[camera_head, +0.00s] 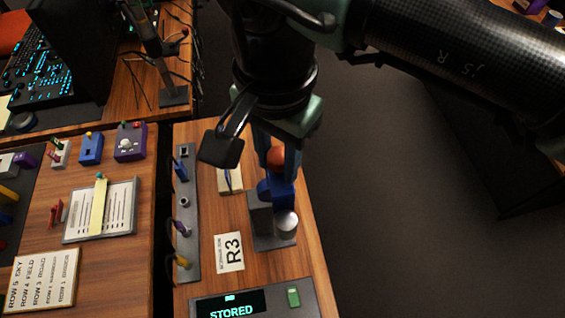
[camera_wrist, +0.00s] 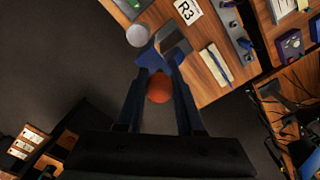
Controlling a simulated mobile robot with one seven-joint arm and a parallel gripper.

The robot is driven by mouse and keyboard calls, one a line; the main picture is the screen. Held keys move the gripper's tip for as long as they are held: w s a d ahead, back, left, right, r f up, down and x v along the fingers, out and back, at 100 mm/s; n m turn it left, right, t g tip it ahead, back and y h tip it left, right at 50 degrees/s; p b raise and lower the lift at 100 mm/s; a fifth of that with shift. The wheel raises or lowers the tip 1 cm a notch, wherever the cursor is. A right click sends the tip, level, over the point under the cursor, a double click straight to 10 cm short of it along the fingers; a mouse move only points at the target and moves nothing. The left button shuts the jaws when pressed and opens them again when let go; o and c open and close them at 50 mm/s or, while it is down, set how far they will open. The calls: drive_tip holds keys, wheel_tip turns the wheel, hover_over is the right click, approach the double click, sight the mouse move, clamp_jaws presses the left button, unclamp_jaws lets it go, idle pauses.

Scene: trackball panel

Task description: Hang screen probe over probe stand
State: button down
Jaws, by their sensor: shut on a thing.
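My gripper (camera_head: 277,174) points down over the narrow wooden desk, shut on a blue piece with an orange ball, which I take to be the screen probe (camera_head: 282,192). In the wrist view the orange ball (camera_wrist: 159,88) sits between the fingers, with the blue part (camera_wrist: 154,60) at the fingertips. A grey base with an upright grey block, apparently the probe stand (camera_head: 261,217), stands right at the blue part.
A grey strip with small plugs (camera_head: 186,215) runs along the desk's left side. A cream block (camera_head: 230,180) and an R3 card (camera_head: 229,252) lie left of the stand. A display reading STORED (camera_head: 235,307) is at the front. The desk's right edge is close to the stand.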

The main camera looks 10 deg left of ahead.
drive_tip(key=shift+w+a, duration=1.3)
drive_tip(key=shift+w, duration=1.75)
drive_tip(key=shift+s+d+f+b, duration=0.1)
drive_tip(key=shift+s+f+b, duration=0.1)
drive_tip(key=shift+f+b, duration=4.25)
drive_tip(key=shift+s+d+f+b, duration=0.1)
drive_tip(key=shift+s+f+b, duration=0.05)
drive_tip(key=shift+f+b, duration=4.3)
drive_tip(key=shift+f+p, duration=0.45)
drive_tip(key=shift+p, duration=0.05)
drive_tip(key=shift+c, duration=2.3)
unclamp_jaws()
